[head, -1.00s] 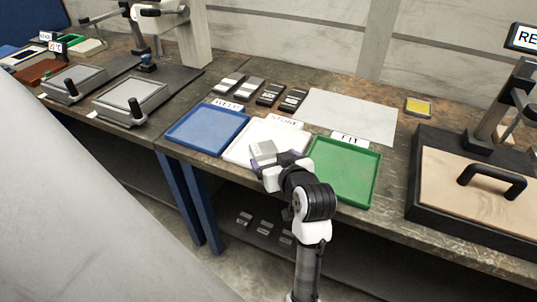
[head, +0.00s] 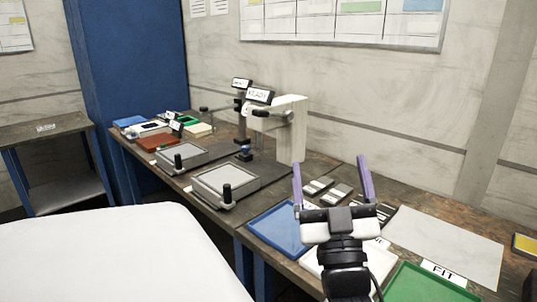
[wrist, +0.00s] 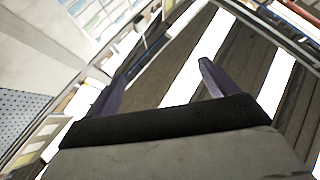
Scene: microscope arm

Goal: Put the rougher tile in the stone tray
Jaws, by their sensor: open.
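My gripper (head: 330,172) points upward in the head view, its two purple fingers spread wide with nothing between them. It also shows open and empty in the wrist view (wrist: 163,75). The white tray (head: 313,262) is behind and below it, largely covered by my arm. Its label is mostly hidden; in the earlier head view it reads STONE. Two tiles (head: 340,192) with light and dark parts lie on the bench behind the trays. Darker tiles (head: 387,213) lie right of them, partly hidden by my gripper. I cannot tell surface roughness, or whether a tile lies in the white tray.
A blue tray (head: 279,229) is left of the white tray, and a green tray (head: 425,287) with a FIT label (head: 442,271) is right. A pale sheet (head: 445,240) lies behind. Microscope stations (head: 225,188) stand left on the bench. A yellow piece (head: 524,244) is far right.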

